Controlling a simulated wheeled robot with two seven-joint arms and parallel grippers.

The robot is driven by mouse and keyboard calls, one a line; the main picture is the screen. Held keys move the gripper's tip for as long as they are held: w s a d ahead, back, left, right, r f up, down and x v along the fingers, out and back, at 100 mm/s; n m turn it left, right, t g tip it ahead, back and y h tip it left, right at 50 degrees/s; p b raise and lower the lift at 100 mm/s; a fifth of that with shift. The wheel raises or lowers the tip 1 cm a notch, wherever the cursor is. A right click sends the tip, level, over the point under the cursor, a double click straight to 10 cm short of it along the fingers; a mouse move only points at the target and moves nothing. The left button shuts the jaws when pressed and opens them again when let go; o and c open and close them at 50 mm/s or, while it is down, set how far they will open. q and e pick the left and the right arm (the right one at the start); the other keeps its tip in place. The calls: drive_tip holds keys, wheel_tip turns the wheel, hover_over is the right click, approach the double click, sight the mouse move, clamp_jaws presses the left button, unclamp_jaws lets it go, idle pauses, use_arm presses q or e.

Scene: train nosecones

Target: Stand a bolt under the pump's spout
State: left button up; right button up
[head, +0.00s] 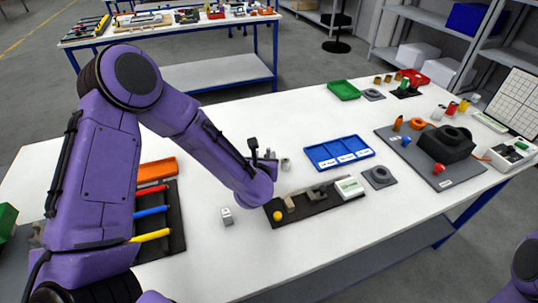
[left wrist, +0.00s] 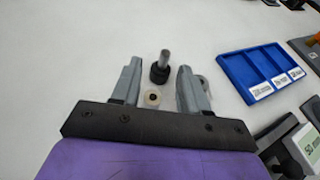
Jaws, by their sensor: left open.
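A bolt (left wrist: 160,72) with a black head and a grey shank stands head-down on the white table in the left wrist view. My left gripper (left wrist: 158,67) is open, its fingertips either side of the bolt, with no visible grip on it. In the head view my left gripper (head: 264,160) is low over the table, mostly behind my purple arm. A pale ring-like part (left wrist: 152,97) lies between the fingers, nearer the palm. A grey cylinder (left wrist: 203,84) is partly behind the right finger. I cannot surely tell which thing is the pump or its spout. My right gripper is out of view.
A blue labelled tray (head: 338,163) lies to the right of the gripper. A dark board (head: 330,204) with small fixtures lies in front. A grey mat (head: 400,146) holds a black block (head: 446,146). A small grey block (head: 227,216) stands on open table.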

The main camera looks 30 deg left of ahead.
sight(268, 151)
use_arm(q)
drive_tip(key=shift+w+a+r+p, duration=0.1)
drive_tip(key=shift+w+a+p, duration=0.15)
drive_tip(key=shift+w, duration=0.2)
drive_tip(key=shift+w+a+r+p, duration=0.15)
drive_tip(key=shift+w+p, duration=0.1)
drive_tip(key=shift+w, duration=0.2)
drive_tip(key=w+f, duration=0.2)
drive_tip(key=w, duration=0.1)
drive_tip(key=w+f, duration=0.1)
drive_tip(key=shift+w+a+f, duration=0.1)
drive_tip(key=shift+w+a, duration=0.25)
drive_tip(key=shift+s+r, duration=0.3)
drive_tip(key=shift+s, duration=0.1)
drive_tip(key=shift+c, duration=0.5)
drive_tip(key=shift+s+r, duration=0.15)
drive_tip(key=shift+s, duration=0.05)
drive_tip(key=c, duration=0.5)
clamp_jaws()
drive_tip(key=shift+w, duration=0.15)
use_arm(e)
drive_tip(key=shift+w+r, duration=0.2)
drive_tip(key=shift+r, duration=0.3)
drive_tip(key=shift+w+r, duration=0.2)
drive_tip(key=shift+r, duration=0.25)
